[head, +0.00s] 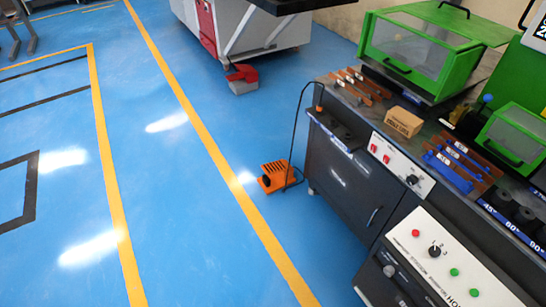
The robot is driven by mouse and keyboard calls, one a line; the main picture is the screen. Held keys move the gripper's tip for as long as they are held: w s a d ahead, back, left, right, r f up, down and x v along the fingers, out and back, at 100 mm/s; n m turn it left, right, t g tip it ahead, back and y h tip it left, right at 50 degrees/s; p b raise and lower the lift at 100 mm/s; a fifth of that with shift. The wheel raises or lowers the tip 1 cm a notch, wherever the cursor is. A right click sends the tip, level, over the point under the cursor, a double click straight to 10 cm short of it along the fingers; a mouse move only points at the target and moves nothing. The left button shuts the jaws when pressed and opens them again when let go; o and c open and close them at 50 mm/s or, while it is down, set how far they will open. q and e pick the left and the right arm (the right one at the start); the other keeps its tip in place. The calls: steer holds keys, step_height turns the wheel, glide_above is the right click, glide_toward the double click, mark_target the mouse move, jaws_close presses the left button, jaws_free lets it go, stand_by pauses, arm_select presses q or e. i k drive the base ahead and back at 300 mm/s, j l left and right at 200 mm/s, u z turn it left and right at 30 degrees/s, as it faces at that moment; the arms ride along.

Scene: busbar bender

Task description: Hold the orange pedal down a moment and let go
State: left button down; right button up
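The orange foot pedal (277,176) lies on the blue floor in the middle of the head view, just left of the dark machine cabinet. It has a ribbed orange top and a dark opening on its left side. A black cable (294,126) rises from it to an orange fitting on the cabinet's edge. Nothing is touching the pedal from above. Neither of my grippers shows in the head view.
The dark busbar machine (342,178) with control panels fills the right side. A small carton (403,122) and copper bars lie on its top. The floor left of the pedal is clear, crossed by a yellow line (186,103).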

mark_target(272, 168)
steer(key=i+j+z, duration=0.2)
steer(key=i+j, duration=0.25)
steer(key=i+j+z, duration=0.2)
steer(key=i+j, duration=0.3)
steer(key=i+j+z, duration=0.2)
steer(key=i+j, duration=0.25)
steer(key=j, duration=0.15)
